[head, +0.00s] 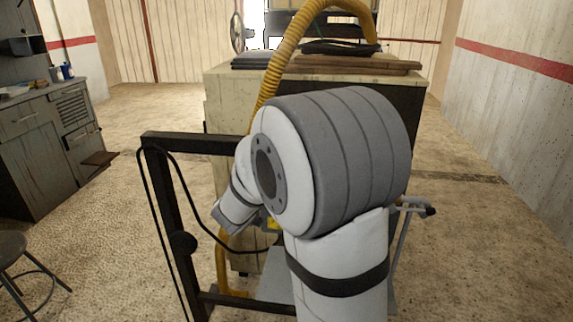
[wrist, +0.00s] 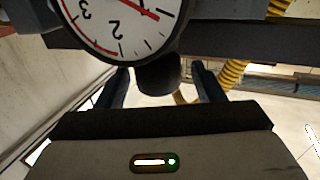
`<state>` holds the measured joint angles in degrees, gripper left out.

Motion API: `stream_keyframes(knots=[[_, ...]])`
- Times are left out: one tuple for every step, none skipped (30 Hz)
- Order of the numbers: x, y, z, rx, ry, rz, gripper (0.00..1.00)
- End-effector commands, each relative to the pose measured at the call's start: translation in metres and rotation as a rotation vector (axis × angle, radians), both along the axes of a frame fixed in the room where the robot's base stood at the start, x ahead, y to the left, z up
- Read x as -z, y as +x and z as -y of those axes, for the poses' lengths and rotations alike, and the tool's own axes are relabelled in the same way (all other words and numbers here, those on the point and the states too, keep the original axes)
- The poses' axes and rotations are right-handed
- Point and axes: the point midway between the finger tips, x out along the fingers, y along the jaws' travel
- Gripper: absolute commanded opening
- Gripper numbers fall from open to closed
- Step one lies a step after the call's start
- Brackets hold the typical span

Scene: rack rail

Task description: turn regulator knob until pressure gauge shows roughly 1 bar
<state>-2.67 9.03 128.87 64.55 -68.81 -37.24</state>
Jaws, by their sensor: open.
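The pressure gauge (wrist: 120,25) shows upside down and cut off at the top of the wrist view. It has a white face, a red arc and a red needle. The digits 2 and 3 are readable; the needle tip lies away from them, near a long black mark, but I cannot read its exact value. The dark rounded regulator knob (wrist: 158,76) is below the gauge rim. My gripper (wrist: 161,69) is open, one finger on each side of the knob, with visible gaps. In the head view my arm hides the gauge, knob and fingers.
A dark rack frame (head: 170,215) with a hanging black cable stands in front. A pale cabinet (head: 228,115) stands behind, a workbench (head: 45,140) and stool (head: 15,245) at left. Floor at right is mostly clear.

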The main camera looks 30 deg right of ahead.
Motion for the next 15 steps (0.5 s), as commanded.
stream_keyframes(knots=[[-0.001,-0.004,-0.008,-0.005,0.000,0.000,0.62],[-0.001,-0.007,-0.013,-0.005,0.000,0.000,0.62],[-0.001,-0.011,-0.019,-0.006,0.000,0.001,0.62],[-0.001,-0.014,-0.024,-0.006,0.000,0.000,0.62],[-0.001,-0.017,-0.028,-0.006,0.001,-0.001,0.62],[-0.001,-0.021,-0.033,-0.006,0.000,0.000,0.62],[-0.001,-0.024,-0.037,-0.006,-0.001,0.001,0.62],[-0.001,-0.026,-0.040,-0.005,0.000,0.000,0.62],[-0.001,-0.029,-0.044,-0.006,0.000,0.000,0.62],[-0.001,-0.030,-0.046,-0.005,-0.001,0.001,0.62],[-0.001,-0.032,-0.048,-0.004,-0.001,0.001,0.62],[-0.001,-0.034,-0.050,-0.003,0.000,0.000,0.62],[-0.001,-0.035,-0.052,-0.003,0.000,0.000,0.62],[0.000,-0.035,-0.053,-0.003,0.000,0.000,0.62],[0.000,-0.036,-0.054,-0.003,0.000,0.000,0.62]])
